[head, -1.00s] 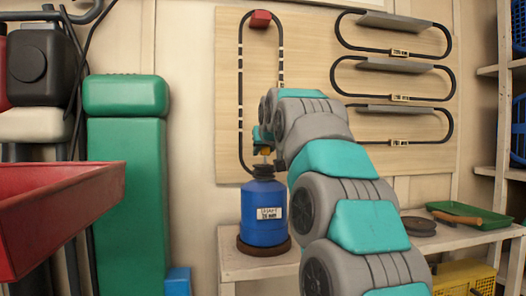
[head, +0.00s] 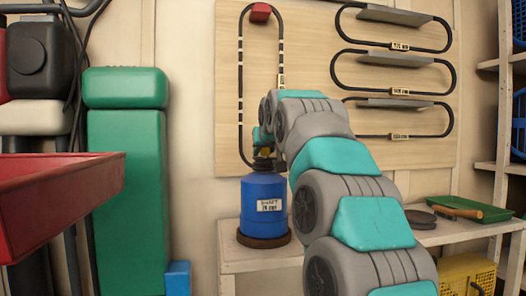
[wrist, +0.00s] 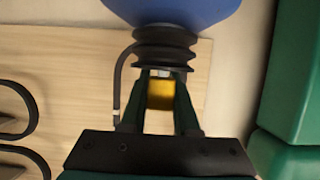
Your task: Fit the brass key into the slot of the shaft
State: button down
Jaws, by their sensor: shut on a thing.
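The blue cylinder (head: 264,190) with a white "SHAFT" label stands upright on a round brown base on the bench. It has a dark neck (head: 263,164) on top. In the wrist view the blue body (wrist: 175,10) and its dark ribbed neck (wrist: 165,48) fill the top middle. My gripper (wrist: 160,88) is shut on the brass key (wrist: 160,95), a yellow block between its two dark green fingers. The fingertips are right at the neck. A small pale metal piece shows between key and neck. The slot is hidden, so I cannot tell whether the key is in it.
A red tray (head: 60,200) juts in from the left before a green padded column (head: 127,190). The bench (head: 245,263) holds a dark disc (head: 420,218) and a green tray (head: 455,206) at the right. A wooden board (head: 300,50) with looped tracks hangs behind.

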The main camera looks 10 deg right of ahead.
jog(key=shift+f, duration=0.2)
jog(key=c, duration=0.6)
grip_release()
jog(key=shift+s, duration=0.1)
jog(key=shift+b+v, duration=0.35)
jog(key=shift+v, duration=3.45)
jog(key=shift+r, duration=0.1)
